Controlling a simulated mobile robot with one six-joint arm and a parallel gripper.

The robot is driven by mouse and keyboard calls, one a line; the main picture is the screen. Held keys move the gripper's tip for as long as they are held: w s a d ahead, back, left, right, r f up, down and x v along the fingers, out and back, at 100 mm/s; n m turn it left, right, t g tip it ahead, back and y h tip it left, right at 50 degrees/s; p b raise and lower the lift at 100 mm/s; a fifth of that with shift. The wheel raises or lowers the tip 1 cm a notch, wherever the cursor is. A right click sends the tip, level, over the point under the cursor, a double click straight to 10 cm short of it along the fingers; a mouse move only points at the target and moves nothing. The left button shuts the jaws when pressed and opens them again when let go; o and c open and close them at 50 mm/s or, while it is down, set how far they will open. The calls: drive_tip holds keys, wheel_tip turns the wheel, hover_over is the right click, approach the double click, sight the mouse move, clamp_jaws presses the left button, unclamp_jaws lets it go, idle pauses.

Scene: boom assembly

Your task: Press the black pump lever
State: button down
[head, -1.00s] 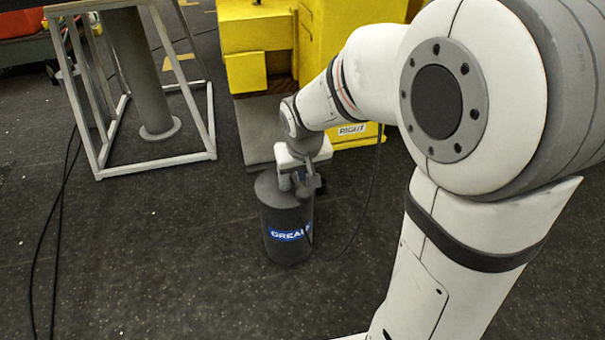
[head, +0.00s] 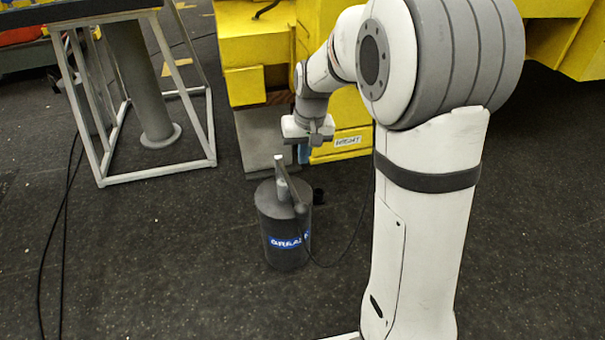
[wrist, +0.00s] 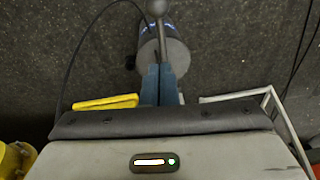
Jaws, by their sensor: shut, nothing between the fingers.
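The dark grease drum (head: 285,242) with a blue label stands upright on the floor. The pump lever (head: 290,188) on its top slants from a pale upper end down to a dark lower end at the drum's front rim. My gripper (head: 303,157) is above and behind the drum's top, apart from the lever, with little of its fingers showing. In the wrist view my gripper's blue fingers (wrist: 160,70) are together and empty. The drum (wrist: 178,52) shows beyond their tips, and a round grey lever end (wrist: 157,7) is at the top edge.
A yellow machine (head: 245,50) with a labelled panel stands behind my gripper. A white-framed stand (head: 155,172) is at left. A thin black hose (head: 352,235) loops right of the drum. The floor in front is clear.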

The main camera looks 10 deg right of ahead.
drive_tip(key=f, duration=0.3)
drive_tip(key=f+b, duration=0.1)
drive_tip(key=f, duration=0.2)
drive_tip(key=w+f+b, duration=0.1)
drive_tip(key=f, duration=0.2)
drive_tip(key=shift+a, duration=0.35)
drive_tip(key=s+f, duration=0.2)
drive_tip(key=f, duration=0.1)
drive_tip(key=shift+s+a+f+b, duration=0.1)
drive_tip(key=shift+s+b, duration=0.1)
drive_tip(key=shift+b, duration=0.15)
